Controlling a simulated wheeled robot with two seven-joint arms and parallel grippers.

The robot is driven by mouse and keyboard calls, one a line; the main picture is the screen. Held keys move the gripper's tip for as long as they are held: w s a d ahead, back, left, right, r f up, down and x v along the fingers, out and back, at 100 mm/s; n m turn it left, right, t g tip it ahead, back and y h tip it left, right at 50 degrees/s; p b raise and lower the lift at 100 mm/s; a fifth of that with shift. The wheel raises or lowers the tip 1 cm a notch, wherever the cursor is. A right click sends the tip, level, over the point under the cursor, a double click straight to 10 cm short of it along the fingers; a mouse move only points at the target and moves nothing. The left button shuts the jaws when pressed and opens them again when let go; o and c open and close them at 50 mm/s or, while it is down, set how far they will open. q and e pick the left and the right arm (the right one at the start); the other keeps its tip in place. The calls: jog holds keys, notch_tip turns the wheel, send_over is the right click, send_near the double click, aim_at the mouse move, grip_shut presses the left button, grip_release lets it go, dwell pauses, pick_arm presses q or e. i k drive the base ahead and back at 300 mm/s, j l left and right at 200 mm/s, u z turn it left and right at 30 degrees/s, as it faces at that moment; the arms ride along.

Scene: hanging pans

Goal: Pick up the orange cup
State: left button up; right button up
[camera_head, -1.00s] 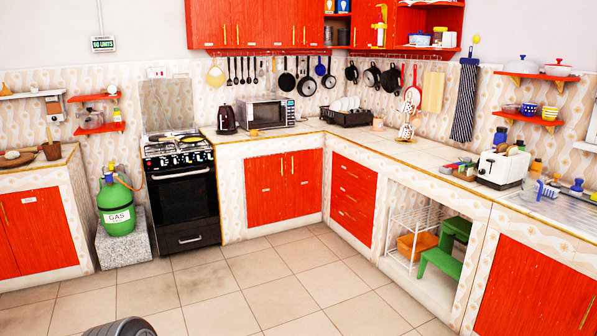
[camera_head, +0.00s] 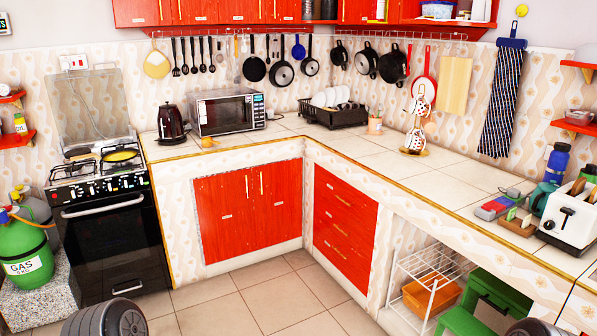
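A small pale orange cup (camera_head: 375,126) stands on the tiled counter (camera_head: 372,146) near the back corner. It is right of the black dish rack and left of the mug stand. Something pale shows at its top, too small to make out. Neither of my grippers is in view. Only rounded dark grey parts of my arms show at the bottom edge, at the left and toward the right, well short of the counter.
A black dish rack (camera_head: 333,116) with white dishes and a mug stand (camera_head: 416,130) flank the cup. A microwave (camera_head: 228,112) and kettle (camera_head: 171,124) stand left, a toaster (camera_head: 570,219) at right. Pans hang above. The floor (camera_head: 220,292) before the cabinets is clear.

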aim_at(207, 142)
jog(key=i, duration=4.1)
jog(key=u, duration=0.5)
